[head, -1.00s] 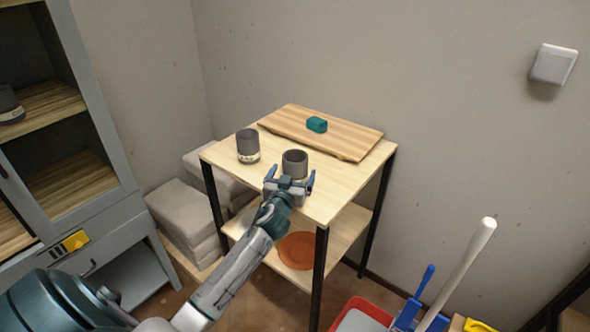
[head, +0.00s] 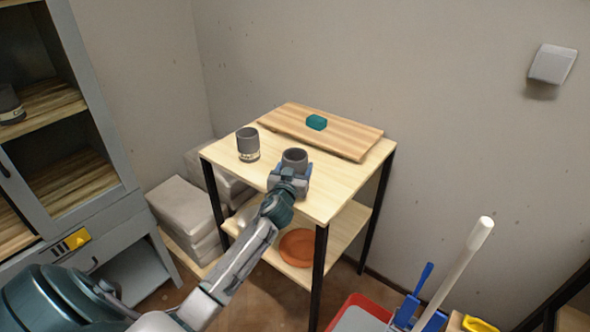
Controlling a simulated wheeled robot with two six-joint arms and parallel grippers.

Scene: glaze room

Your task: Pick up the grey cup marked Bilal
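A small grey cup (head: 295,156) stands upright near the front of the wooden table top. My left gripper (head: 291,171) is at this cup, its fingers low at its sides. I cannot tell whether they press on it. The gripper hides the cup's lower part and any label there. A second grey cup (head: 248,143) with a pale label band stands to its left on the same top. A third dark grey cup (head: 9,103) with a label stands on the cabinet shelf at the far left. No name is readable on any cup. My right gripper is not in view.
An orange dish (head: 297,247) sits on the lower shelf. Pale stacked bags (head: 185,210) stand left.

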